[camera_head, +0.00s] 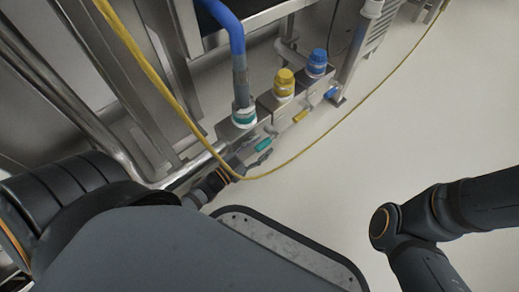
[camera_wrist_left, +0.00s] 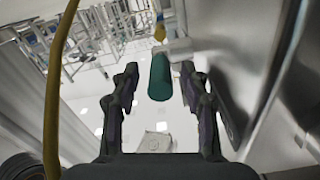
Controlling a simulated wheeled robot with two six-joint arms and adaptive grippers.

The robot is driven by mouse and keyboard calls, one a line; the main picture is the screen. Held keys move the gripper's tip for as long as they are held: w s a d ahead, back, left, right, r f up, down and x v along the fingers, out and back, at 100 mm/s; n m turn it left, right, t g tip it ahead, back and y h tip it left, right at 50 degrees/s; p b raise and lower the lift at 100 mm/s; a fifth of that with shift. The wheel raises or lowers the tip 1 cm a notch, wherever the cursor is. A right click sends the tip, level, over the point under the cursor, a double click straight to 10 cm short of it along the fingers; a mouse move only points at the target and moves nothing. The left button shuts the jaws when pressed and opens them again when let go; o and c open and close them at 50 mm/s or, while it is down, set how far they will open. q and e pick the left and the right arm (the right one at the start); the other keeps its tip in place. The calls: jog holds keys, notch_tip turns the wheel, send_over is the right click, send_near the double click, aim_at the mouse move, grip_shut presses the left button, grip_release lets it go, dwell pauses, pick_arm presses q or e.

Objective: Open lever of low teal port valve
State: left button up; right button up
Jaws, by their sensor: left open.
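The low teal port valve (camera_head: 243,118) stands at the near end of a row of valves, with a blue hose joined to its top. Its teal lever (camera_head: 263,145) sticks out low on the front side. In the left wrist view the teal lever (camera_wrist_left: 160,78) lies between the fingers, ahead of their tips or level with them; I cannot tell which. My left gripper (camera_head: 250,160) is open beside the lever, with no clear contact showing. It also fills the lower part of the left wrist view (camera_wrist_left: 158,85). My right arm is at the right, its gripper out of frame.
A yellow-capped valve (camera_head: 284,83) and a blue-capped valve (camera_head: 317,62) stand farther along the row, with a yellow lever (camera_head: 300,116) and a blue lever (camera_head: 331,92). A yellow cable (camera_head: 165,88) hangs across near my left gripper. The pale floor (camera_head: 430,120) at the right is clear.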

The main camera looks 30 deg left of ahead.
pick_arm(q)
jog(key=shift+c, duration=0.2)
grip_shut()
jog(key=shift+f+b, duration=0.65)
jog(key=shift+b, duration=0.3)
jog(key=shift+t+b, duration=0.4)
jog(key=shift+t, duration=0.2)
jog(key=shift+r, duration=0.15)
grip_release()
jog(key=shift+o, duration=0.2)
